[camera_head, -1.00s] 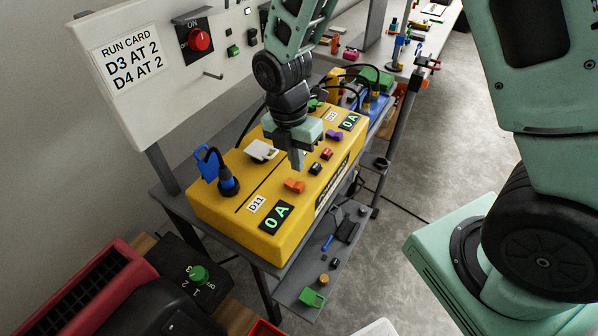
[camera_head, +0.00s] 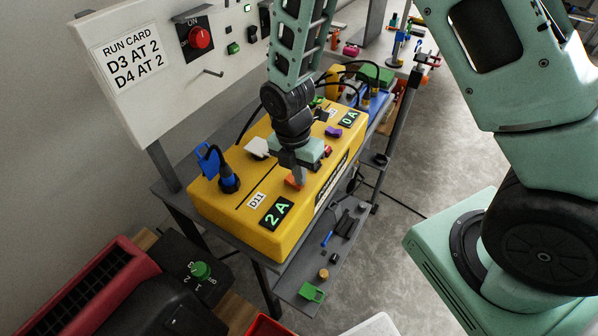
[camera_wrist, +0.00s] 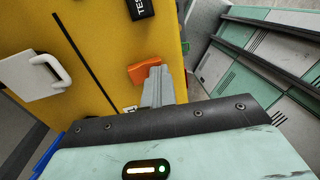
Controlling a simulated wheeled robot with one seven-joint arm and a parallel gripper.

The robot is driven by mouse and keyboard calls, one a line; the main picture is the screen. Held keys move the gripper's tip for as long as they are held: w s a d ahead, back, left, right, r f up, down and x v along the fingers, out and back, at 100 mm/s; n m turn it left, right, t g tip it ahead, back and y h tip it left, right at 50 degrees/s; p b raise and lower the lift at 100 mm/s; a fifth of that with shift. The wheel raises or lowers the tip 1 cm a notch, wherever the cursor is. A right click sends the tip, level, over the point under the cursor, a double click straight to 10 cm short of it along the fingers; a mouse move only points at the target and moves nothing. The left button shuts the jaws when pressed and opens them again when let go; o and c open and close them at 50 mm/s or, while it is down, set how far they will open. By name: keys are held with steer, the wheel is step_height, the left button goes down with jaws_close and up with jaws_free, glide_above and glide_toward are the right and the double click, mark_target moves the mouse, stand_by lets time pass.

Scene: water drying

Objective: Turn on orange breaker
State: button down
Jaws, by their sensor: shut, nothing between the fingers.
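The orange breaker (camera_head: 292,184) is a small rocker on top of the yellow power box (camera_head: 270,240), near the D11 label. In the wrist view the orange breaker (camera_wrist: 144,71) shows right at the fingertips. My gripper (camera_head: 301,182) is shut and empty, pointing down at the breaker. Its fingertips (camera_wrist: 156,76) appear to touch or nearly touch the breaker's edge; exact contact is hard to tell. The display (camera_head: 277,212) beside D11 reads 2 A. The other display (camera_head: 349,118) reads 0 A.
A blue plug (camera_head: 229,183) stands in the box's left end. A white flap cover (camera_wrist: 35,77) lies left of the breaker. A purple switch (camera_head: 333,131) sits farther along the box. A wall panel (camera_head: 150,95) with a red knob (camera_head: 200,37) stands behind. A lower shelf holds small loose parts.

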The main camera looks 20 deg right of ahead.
steer(key=shift+a, duration=0.1)
steer(key=shift+w+a+r+p, duration=0.15)
steer(key=shift+w+a+p, duration=0.2)
steer(key=shift+w, duration=0.35)
